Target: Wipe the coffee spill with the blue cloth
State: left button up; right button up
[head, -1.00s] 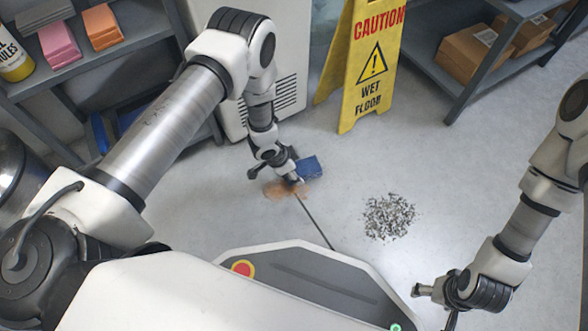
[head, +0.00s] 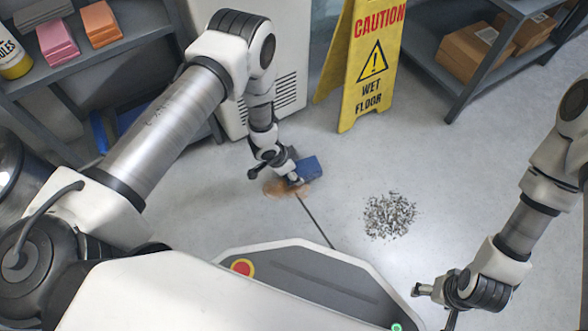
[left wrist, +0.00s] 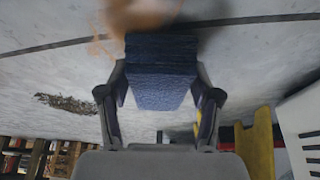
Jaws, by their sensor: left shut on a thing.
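The blue cloth (head: 307,169) is a folded dark blue block in the head view. My left gripper (head: 291,178) is shut on it, and the left wrist view shows the cloth (left wrist: 161,72) between both fingers (left wrist: 160,100). The coffee spill (head: 276,189) is a brown patch on the floor, partly covered by the gripper and cloth. In the left wrist view the spill (left wrist: 140,14) shows blurred just beyond the cloth. Whether the cloth touches the floor is hard to tell. My right gripper (head: 424,290) hangs at the lower right, away from the spill; its fingers are too small to read.
A pile of dark debris (head: 389,216) lies on the floor right of the spill. A yellow caution sign (head: 352,100) stands behind. A shelf with pink and orange cloths (head: 101,24) is at left, and a shelf with cardboard boxes (head: 474,54) at right. A dark line crosses the floor.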

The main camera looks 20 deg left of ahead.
pick_arm(q)
jog(key=shift+f, duration=0.5)
